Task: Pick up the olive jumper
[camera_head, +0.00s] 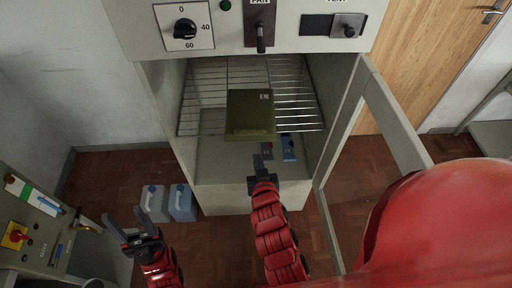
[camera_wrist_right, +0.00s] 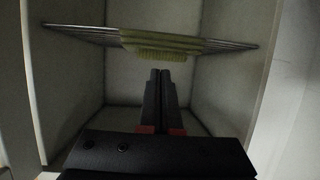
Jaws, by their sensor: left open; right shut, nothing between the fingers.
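The olive jumper (camera_head: 250,112) is a folded, flat olive-green bundle with a small pale mark. It lies on a wire rack (camera_head: 205,95) inside the open cabinet, its front part reaching the rack's front edge. In the right wrist view the jumper (camera_wrist_right: 158,46) shows from low down, on the rack above my fingers. My right gripper (camera_head: 262,155) is shut and empty, just in front of and below the jumper, apart from it; its fingers also show in the right wrist view (camera_wrist_right: 160,73). My left gripper (camera_head: 122,215) is open and empty, low at the left, away from the cabinet.
The cabinet door (camera_head: 395,120) stands open at the right. A panel with a dial (camera_head: 185,29) and levers is above the opening. A blue item (camera_head: 288,148) lies below the rack. Two jugs (camera_head: 153,204) stand on the floor; a control panel (camera_head: 35,225) is at far left.

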